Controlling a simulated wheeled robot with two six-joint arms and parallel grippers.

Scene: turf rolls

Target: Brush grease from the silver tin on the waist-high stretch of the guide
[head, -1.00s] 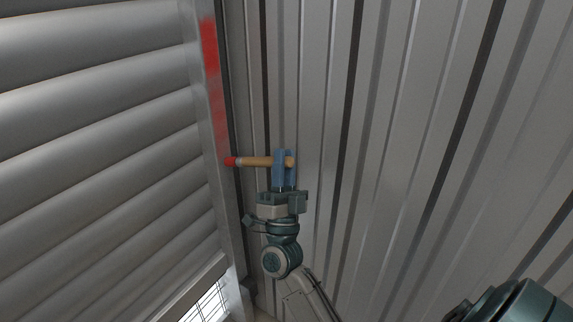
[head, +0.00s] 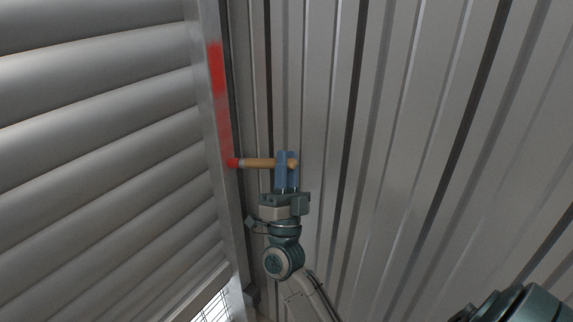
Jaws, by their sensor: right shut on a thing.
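The guide (head: 229,205) is a grey metal upright along the right edge of the slatted shutter. A red grease smear (head: 220,95) runs along its upper part in view, denser at the top and fainter lower down. My right gripper (head: 287,158) is shut on the wooden handle of a brush (head: 260,163), which lies level and points left. The brush's red tip is at the guide, at the lower end of the smear, and looks to touch it. The silver tin is not in view. My left gripper is not in view.
The grey slatted shutter (head: 100,130) fills the left side. A ribbed metal wall (head: 400,130) stands behind and to the right of my gripper. A bright grid opening (head: 215,308) shows below the shutter's lower edge.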

